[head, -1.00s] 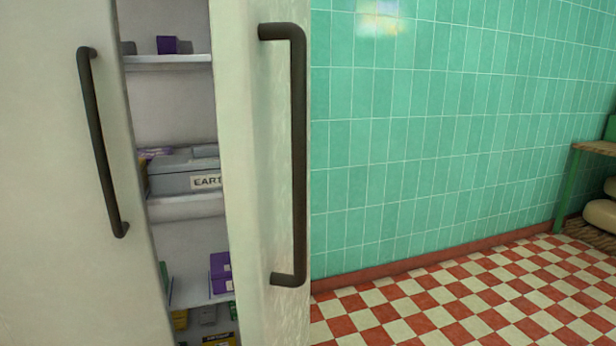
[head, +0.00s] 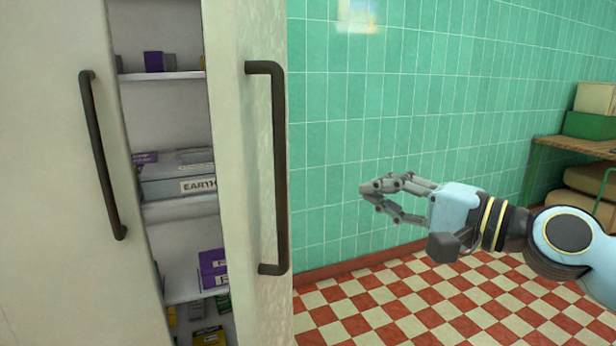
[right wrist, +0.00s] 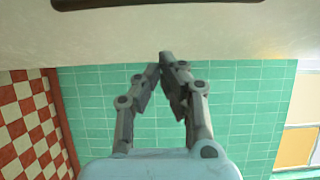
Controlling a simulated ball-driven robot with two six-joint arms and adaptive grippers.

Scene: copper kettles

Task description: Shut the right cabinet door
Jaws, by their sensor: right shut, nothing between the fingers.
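The right cabinet door (head: 238,130) is cream and stands partly open, with a dark vertical bar handle (head: 280,170). The left door (head: 50,180) has a similar dark handle (head: 103,155). Between the doors the shelves show. My right gripper (head: 366,189) is shut and empty, to the right of the right door's handle, pointing left and apart from the handle in the picture. In the right wrist view my right gripper's fingertips (right wrist: 166,58) meet in front of the pale door surface (right wrist: 200,35), with part of the dark handle (right wrist: 150,4) at the top edge. My left gripper is not in view.
The cabinet shelf (head: 180,209) holds a grey labelled box (head: 165,186), and purple boxes (head: 210,262) stand below. A green tiled wall (head: 400,90) is behind. The checkered floor (head: 350,310) is clear. A wooden-topped table (head: 575,144) with boxes stands at far right.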

